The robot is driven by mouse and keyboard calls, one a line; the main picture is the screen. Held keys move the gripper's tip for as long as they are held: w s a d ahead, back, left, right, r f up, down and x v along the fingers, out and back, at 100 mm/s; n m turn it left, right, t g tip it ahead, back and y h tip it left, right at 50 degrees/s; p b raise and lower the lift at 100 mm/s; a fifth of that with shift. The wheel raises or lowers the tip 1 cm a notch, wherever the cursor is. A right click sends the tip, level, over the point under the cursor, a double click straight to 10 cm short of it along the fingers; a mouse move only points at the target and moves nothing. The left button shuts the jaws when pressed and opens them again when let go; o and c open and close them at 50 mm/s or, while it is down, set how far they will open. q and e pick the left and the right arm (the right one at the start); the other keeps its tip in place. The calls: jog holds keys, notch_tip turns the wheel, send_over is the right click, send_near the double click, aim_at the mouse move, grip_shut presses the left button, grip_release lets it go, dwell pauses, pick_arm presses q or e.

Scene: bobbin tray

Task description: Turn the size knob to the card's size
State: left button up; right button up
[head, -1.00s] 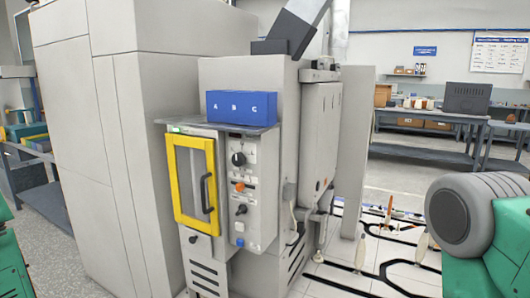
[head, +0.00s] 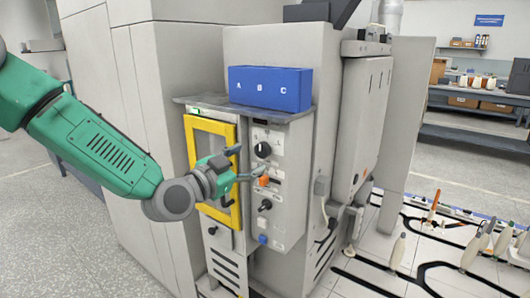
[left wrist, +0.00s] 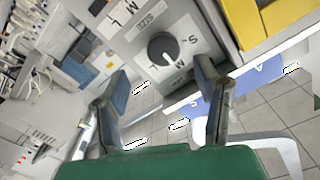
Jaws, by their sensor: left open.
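The grey machine has a control panel with a black round knob (head: 263,149) near its top. In the left wrist view the size knob (left wrist: 163,48) has S and M beside it and a SIZE label above it in the picture. Its pale pointer mark seems near M, but is small. My left gripper (head: 247,163) is in front of the panel, just left of and below the knob. In the left wrist view my left gripper (left wrist: 162,84) is open, its fingers spread either side of the knob, apparently not touching it. I cannot make out the card. My right gripper is out of view.
A yellow-framed door (head: 190,140) with a handle is behind my left gripper. An orange button (head: 263,181), a lower black knob (head: 265,205) and a blue button (head: 262,239) sit below. A blue box (head: 270,89) marked A, B, C stands on the machine's ledge.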

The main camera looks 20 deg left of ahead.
aim_at(260, 152)
pick_arm(q)
jog(key=x, duration=0.6)
jog(key=shift+w+a, duration=0.3)
jog(key=shift+w, duration=0.15)
jog(key=shift+d, duration=0.1)
jog(key=shift+d, duration=0.1)
jog(key=c, duration=1.2)
